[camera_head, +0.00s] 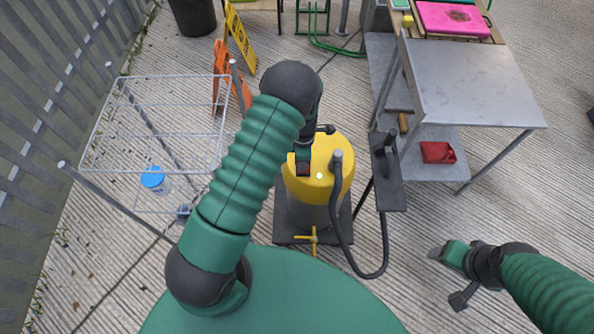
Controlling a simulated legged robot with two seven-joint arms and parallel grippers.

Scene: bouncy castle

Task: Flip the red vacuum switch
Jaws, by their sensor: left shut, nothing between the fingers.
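The vacuum (341,180) stands upright in the middle of the view, with a yellow top, a grey drum and a dark hose curving down its right side. My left arm reaches over it from the lower left. My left gripper (303,170) is shut and empty, pointing down at the left part of the yellow top; I cannot tell whether it touches. A small reddish patch shows at the fingertips, but I cannot make out the red switch clearly. My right gripper (439,253) is low on the right, away from the vacuum; its finger opening is unclear.
A wire rack (150,77) stands at the left, with a blue-lidded jar (153,178) inside. A metal table (475,85) stands at the upper right, with a red tray (437,152) on its lower shelf. A yellow sign (240,38) stands behind.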

